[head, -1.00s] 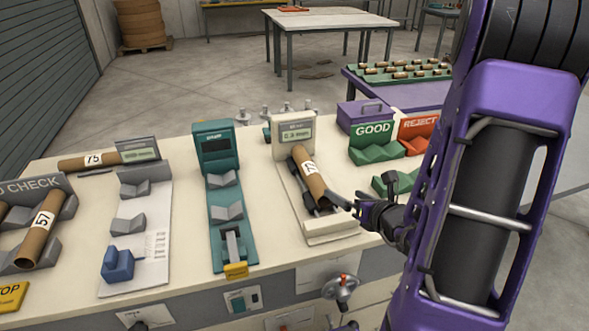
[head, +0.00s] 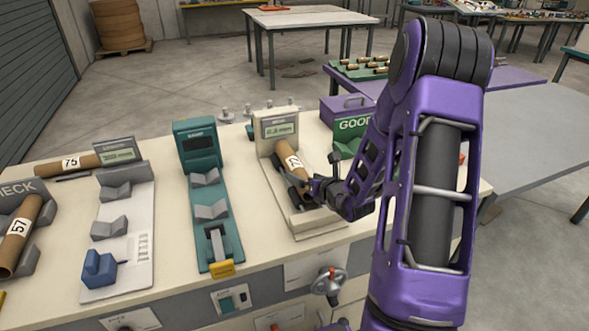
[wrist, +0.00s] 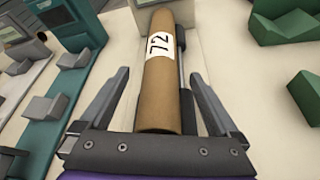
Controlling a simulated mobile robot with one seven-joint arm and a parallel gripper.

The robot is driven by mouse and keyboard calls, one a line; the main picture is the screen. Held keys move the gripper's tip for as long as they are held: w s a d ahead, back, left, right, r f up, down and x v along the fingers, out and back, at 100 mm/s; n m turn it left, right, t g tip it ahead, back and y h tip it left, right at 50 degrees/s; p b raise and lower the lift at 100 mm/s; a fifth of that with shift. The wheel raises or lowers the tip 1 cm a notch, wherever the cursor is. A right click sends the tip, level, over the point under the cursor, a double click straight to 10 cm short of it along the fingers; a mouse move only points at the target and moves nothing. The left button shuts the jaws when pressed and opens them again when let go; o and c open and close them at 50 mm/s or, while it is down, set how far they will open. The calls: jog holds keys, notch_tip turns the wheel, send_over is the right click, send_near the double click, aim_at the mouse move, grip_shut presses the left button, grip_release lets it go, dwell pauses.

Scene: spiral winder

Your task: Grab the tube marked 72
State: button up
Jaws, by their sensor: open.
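The tube marked 72 (head: 290,161) is a brown cardboard tube with a white label. It lies tilted in the cradle of the cream device with a small display (head: 277,128). In the wrist view the tube (wrist: 159,95) points away from me, and its label reads 72. My gripper (head: 308,188) is at the tube's near end in the head view and covers part of it. In the wrist view my gripper (wrist: 157,78) is open, with one finger on each side of the tube and visible gaps between.
A teal stand (head: 211,212) is to the left. Tube 75 (head: 70,163) and tube 57 (head: 19,231) lie farther left. The green GOOD holder (head: 350,140) is to the right, partly behind my arm. A purple box (head: 343,108) stands behind it.

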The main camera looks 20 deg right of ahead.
aim_at(294, 169)
jog(key=x, duration=0.3)
jog(key=shift+w+f, duration=0.1)
jog(key=shift+f, duration=0.05)
jog(key=shift+c, duration=0.4)
jog(key=c, duration=1.4)
